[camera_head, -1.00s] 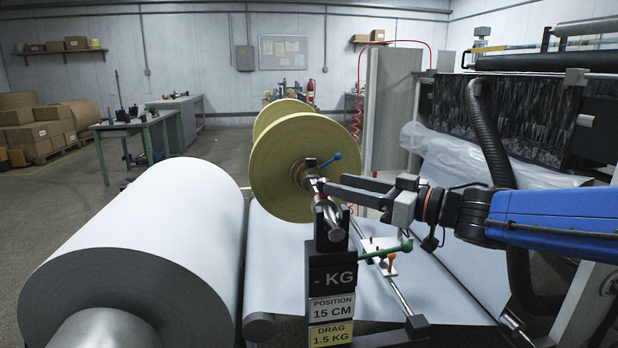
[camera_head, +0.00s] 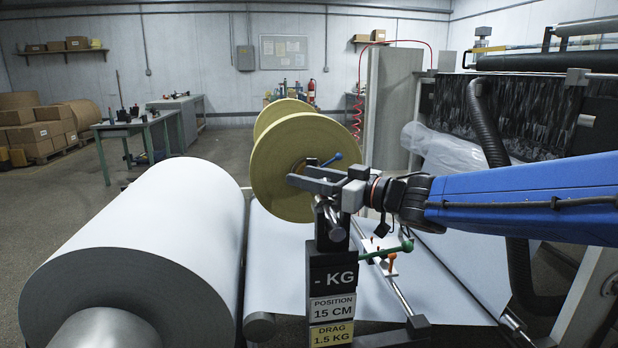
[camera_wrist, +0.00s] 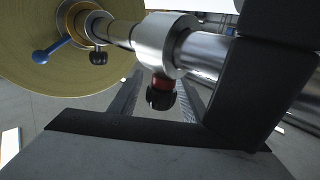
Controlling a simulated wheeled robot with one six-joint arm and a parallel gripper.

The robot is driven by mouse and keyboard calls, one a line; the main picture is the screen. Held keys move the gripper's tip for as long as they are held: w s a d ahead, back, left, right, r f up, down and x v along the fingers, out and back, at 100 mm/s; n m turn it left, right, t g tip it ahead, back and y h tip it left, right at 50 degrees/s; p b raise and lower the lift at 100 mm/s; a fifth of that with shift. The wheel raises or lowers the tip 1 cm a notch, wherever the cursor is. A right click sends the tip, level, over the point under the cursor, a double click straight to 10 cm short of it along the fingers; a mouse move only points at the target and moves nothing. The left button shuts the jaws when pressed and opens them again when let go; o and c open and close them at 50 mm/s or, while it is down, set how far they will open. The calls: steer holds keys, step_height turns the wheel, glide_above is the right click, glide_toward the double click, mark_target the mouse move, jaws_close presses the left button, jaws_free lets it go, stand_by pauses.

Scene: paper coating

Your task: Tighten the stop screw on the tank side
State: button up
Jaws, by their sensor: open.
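My gripper (camera_head: 306,177) is open in front of the yellow spool (camera_head: 270,165), above the black stand (camera_head: 331,250), and hides much of the shaft. In the wrist view, a silver collar (camera_wrist: 163,46) sits on the shaft (camera_wrist: 205,58). A stop screw with a black knob and red ring (camera_wrist: 161,93) hangs below it. The knob appears between my two open fingers in the picture; I cannot tell whether they touch it. A second black knob (camera_wrist: 98,57) hangs nearer the spool. A blue-handled lever (camera_wrist: 45,53) stands at the spool hub.
A large white paper roll (camera_head: 140,240) lies at the left. A green-handled lever (camera_head: 390,251) and an orange knob (camera_head: 391,258) are right of the stand. A black hose (camera_head: 488,125) hangs at the right. A dark block (camera_wrist: 262,75) stands close on the right in the wrist view.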

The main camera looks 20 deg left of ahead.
steer(key=c, duration=1)
steer(key=shift+c, duration=0.2)
steer(key=shift+w+m+t, duration=0.1)
steer(key=shift+m+t, duration=0.5)
steer(key=shift+t, duration=0.3)
steer(key=shift+w+d+m+t+h, duration=0.1)
steer(key=shift+w+m+t+h, duration=0.1)
steer(key=shift+m+t+h, duration=0.55)
steer(key=shift+w+d+m+t+h, duration=0.15)
steer(key=shift+w+m+t+h, duration=0.25)
steer(key=shift+t, duration=0.6)
steer(key=shift+w+d+m+t+h, duration=0.1)
steer(key=shift+m+t+h, duration=0.35)
steer(key=shift+m+t, duration=0.35)
steer(key=shift+w+d+m+t+h, duration=0.1)
steer(key=shift+d+m+t+h, duration=0.05)
steer(key=shift+m+t+h, duration=0.3)
steer(key=shift+w+d+m+t+h, duration=0.1)
steer(key=shift+m+t+h, duration=0.15)
steer(key=shift+t, duration=0.25)
steer(key=o, duration=1)
steer(key=shift+o, duration=0.2)
